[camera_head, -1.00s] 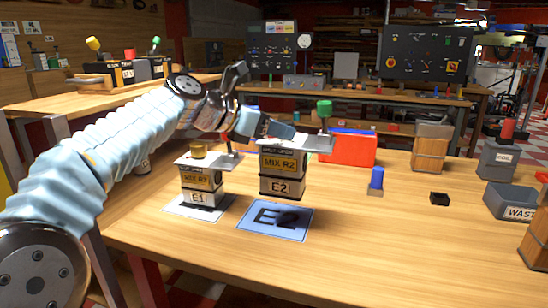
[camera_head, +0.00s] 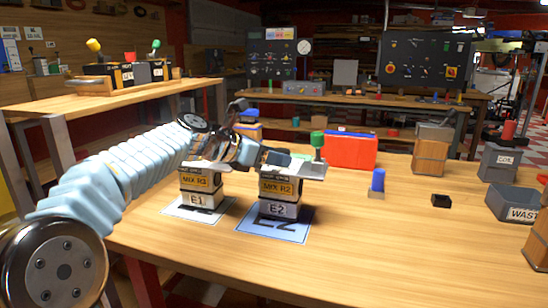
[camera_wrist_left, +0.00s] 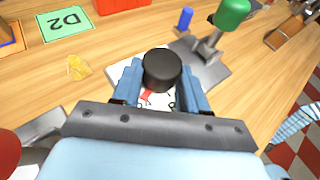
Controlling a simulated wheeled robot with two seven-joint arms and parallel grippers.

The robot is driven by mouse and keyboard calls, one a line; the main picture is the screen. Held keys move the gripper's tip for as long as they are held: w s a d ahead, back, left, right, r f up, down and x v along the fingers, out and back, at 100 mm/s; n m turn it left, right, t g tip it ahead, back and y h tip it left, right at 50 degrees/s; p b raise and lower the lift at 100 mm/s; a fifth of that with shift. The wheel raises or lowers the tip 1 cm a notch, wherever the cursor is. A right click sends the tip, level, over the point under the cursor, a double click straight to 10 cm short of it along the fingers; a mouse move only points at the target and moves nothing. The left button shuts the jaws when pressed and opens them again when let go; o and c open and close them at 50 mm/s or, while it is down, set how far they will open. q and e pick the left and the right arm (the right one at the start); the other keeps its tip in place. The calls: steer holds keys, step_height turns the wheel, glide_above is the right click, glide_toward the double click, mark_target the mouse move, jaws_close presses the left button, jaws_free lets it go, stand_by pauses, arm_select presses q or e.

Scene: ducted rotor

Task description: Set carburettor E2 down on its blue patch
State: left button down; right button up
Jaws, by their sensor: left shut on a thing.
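Carburettor E2 (camera_head: 280,187), a block with a yellow MIX R2 label and a grey top plate, is upright over the blue patch (camera_head: 268,232). Its base covers the back part of the patch, at or very close to the surface; I cannot tell if they touch. My left gripper (camera_head: 275,158) is at its top. In the left wrist view the fingers (camera_wrist_left: 160,88) are shut on a round black knob (camera_wrist_left: 162,66) on top of it. A green-knobbed lever (camera_head: 318,145) stands on the plate's right side. My right gripper is not in view.
Carburettor E1 (camera_head: 198,185) stands close on the left on a white patch (camera_head: 180,212). A red box (camera_head: 350,150) is behind, a blue peg (camera_head: 377,182) and a small black holder (camera_head: 441,200) to the right. The table's front right is clear.

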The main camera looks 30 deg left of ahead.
arm_select(q)
steer(key=shift+f, duration=0.1)
steer(key=c, duration=0.6)
jaws_free()
steer(key=shift+s+a+r, duration=0.1)
steer(key=shift+s+r, duration=0.05)
steer(key=shift+r, duration=0.05)
steer(key=v, duration=1.1)
steer(key=shift+s, duration=0.25)
steer(key=shift+a+r, duration=0.1)
steer(key=shift+r, duration=0.05)
